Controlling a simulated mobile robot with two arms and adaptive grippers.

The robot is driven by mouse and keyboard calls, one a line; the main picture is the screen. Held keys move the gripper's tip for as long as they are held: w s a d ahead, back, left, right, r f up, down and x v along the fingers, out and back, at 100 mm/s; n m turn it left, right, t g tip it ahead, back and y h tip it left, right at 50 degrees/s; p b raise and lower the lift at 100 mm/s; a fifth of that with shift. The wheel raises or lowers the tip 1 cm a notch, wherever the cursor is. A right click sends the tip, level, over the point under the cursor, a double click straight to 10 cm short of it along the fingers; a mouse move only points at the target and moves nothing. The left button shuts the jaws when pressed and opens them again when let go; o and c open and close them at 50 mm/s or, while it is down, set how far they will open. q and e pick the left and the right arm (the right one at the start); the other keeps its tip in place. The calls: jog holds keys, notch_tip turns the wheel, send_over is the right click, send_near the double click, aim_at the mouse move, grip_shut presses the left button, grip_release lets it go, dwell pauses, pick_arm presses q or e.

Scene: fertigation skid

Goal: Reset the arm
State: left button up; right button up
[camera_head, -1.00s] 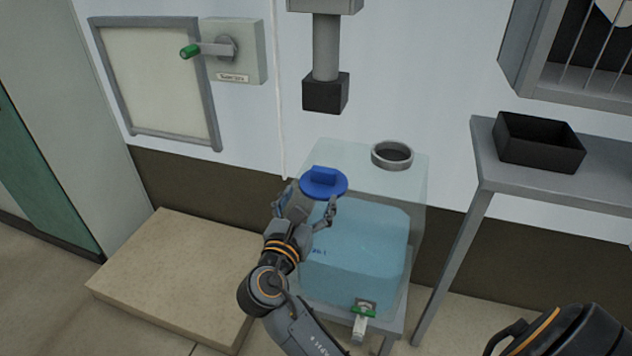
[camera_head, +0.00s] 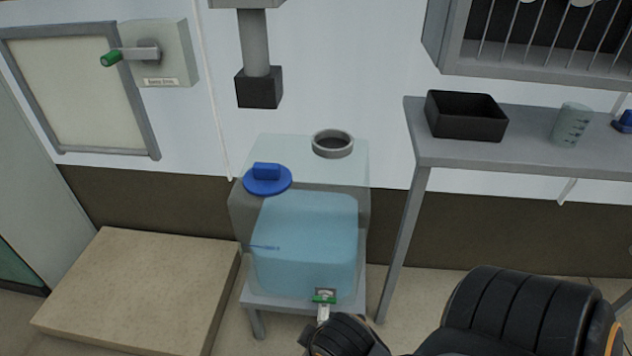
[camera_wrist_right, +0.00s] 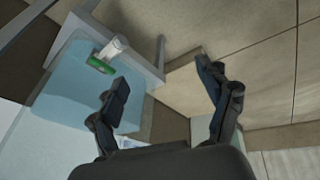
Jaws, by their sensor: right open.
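In the wrist view my right gripper (camera_wrist_right: 165,88) is open, with nothing between its fingers. The translucent tank (camera_wrist_right: 75,85) with blue liquid and the green-and-white tap (camera_wrist_right: 107,57) are on the left of that view. My right gripper's fingers do not show in the head view; only dark parts of my arm fill the bottom right. My left gripper is in neither view. In the head view the blue cap (camera_head: 267,182) is at the front left of the tank's (camera_head: 305,240) top, beside the open grey neck ring (camera_head: 333,145).
The tank stands on a small grey stand (camera_head: 257,320). A beige slab (camera_head: 140,290) lies on the floor to the left. A grey table (camera_head: 530,150) at right holds a black bin (camera_head: 466,116) and a clear beaker (camera_head: 571,124). A green-handled lever box (camera_head: 165,55) is on the wall.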

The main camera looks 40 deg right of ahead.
jog(key=shift+s+a+m+g+y, duration=0.15)
jog(key=shift+s+a+m+y, duration=0.1)
jog(key=shift+s+a+m, duration=0.25)
jog(key=shift+s+a+m+g+y, duration=0.15)
jog(key=shift+s+m+y, duration=0.15)
jog(key=shift+s, duration=0.25)
